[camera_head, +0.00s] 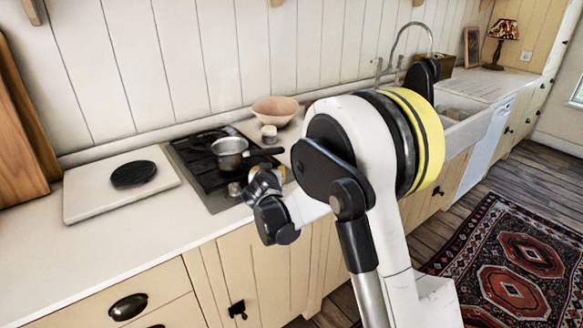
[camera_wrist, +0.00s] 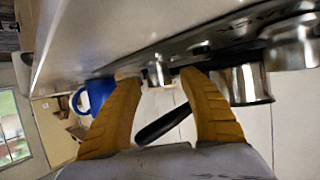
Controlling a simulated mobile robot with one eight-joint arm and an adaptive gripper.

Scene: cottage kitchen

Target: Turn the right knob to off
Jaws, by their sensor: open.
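The gas hob (camera_head: 214,199) is set in the white counter, with a steel saucepan (camera_head: 230,146) on it. In the head view my gripper (camera_head: 264,180) is at the hob's front right, and its fingertips are hard to make out. One metal knob (camera_head: 235,188) shows just left of it. The wrist view appears upside down. There my two orange fingers are open (camera_wrist: 157,78), with the right knob (camera_wrist: 158,74) between their tips. I cannot tell if they touch it. The left knob (camera_wrist: 291,50) is at the upper right. The right knob is hidden in the head view.
The saucepan's dark handle (camera_head: 264,151) reaches right, close behind my gripper. A pink bowl (camera_head: 276,107) and a small jar (camera_head: 269,133) stand behind. A blue mug (camera_wrist: 97,96) shows in the wrist view.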

